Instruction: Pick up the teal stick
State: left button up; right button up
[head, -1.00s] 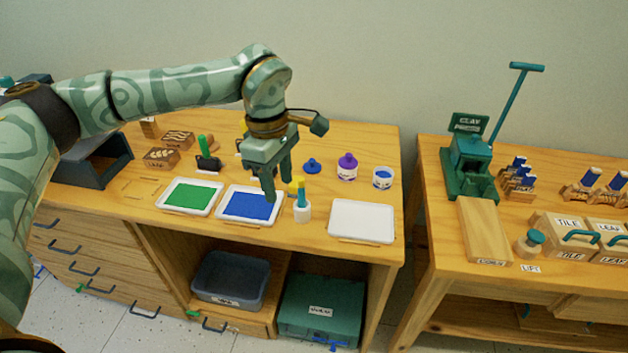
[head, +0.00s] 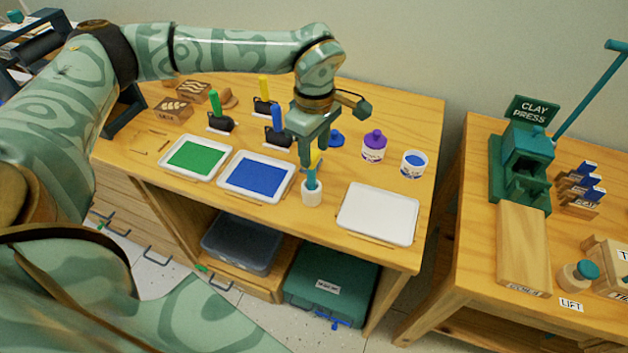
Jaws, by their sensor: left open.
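The teal stick (head: 311,180) stands upright in a small white cup (head: 312,198) between the blue tray and the white tray. A yellow piece shows just behind or beside its top, partly hidden by my gripper. My left gripper (head: 315,158) is open and points down, with its fingertips close around or just above the top of the stick. I cannot tell whether they touch it. My right gripper is out of view.
A green paint tray (head: 196,157) and a blue paint tray (head: 257,176) lie left of the cup. An empty white tray (head: 378,213) lies right. Purple-lidded (head: 374,146) and blue-filled (head: 413,163) jars stand behind. A clay press (head: 522,165) stands on another table.

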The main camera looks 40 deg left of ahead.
aim_at(311, 169)
pick_arm(q)
jog(key=shift+f, duration=0.8)
jog(key=f, duration=0.1)
jog(key=f+b, duration=0.1)
jog(key=f, duration=0.1)
jog(key=f+b, duration=0.1)
jog(key=f, duration=0.1)
jog(key=shift+a+f, duration=0.15)
jog(key=shift+a, duration=0.2)
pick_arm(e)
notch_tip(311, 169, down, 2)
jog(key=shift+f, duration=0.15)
pick_arm(q)
grip_shut()
